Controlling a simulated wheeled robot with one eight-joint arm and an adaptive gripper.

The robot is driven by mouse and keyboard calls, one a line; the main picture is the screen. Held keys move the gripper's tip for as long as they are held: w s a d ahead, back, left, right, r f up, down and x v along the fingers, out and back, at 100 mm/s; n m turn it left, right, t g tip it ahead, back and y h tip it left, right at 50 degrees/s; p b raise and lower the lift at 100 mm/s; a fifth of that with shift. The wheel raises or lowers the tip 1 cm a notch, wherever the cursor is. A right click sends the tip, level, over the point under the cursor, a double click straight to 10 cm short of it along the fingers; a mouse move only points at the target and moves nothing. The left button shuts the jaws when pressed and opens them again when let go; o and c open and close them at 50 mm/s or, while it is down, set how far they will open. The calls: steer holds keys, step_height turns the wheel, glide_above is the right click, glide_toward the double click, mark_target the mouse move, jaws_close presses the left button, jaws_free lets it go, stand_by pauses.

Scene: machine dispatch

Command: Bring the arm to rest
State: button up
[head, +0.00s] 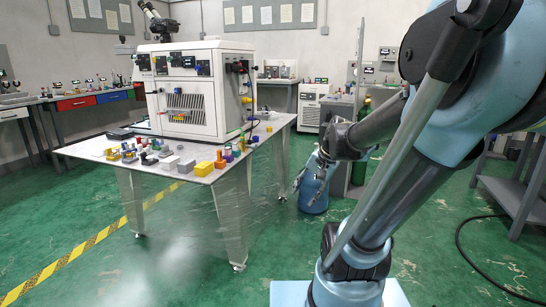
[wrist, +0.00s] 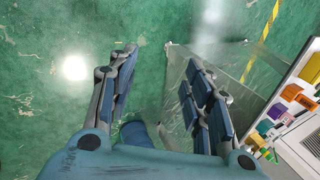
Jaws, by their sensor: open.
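My arm reaches in from the right of the head view and bends down. My gripper (head: 296,188) hangs over the floor just right of the table's near right corner, small and partly hard to make out there. In the wrist view my gripper (wrist: 161,56) has its two fingers spread wide apart. Only green floor (wrist: 150,25) shows between the fingertips, and nothing is held. The right finger overlaps the see-through side of the table in that view.
A table (head: 95,147) carries a large white machine (head: 190,115) and several small coloured parts, including a yellow block (head: 204,169). A grey bench (head: 515,190) stands at the right, with a black cable (head: 462,245) on the floor. Open green floor lies in front.

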steer(key=s+d+f+n+h, duration=0.2)
steer(key=s+d+n, duration=0.1)
steer(key=s+d, duration=0.1)
steer(key=s+d+f+n+h, duration=0.2)
steer(key=s+d+f+n, duration=0.1)
steer(key=s, duration=0.3)
steer(key=shift+s+d+f, duration=0.25)
steer(key=shift+s+d, duration=0.15)
steer(key=shift+w+f, duration=0.2)
steer(key=shift+w, duration=0.25)
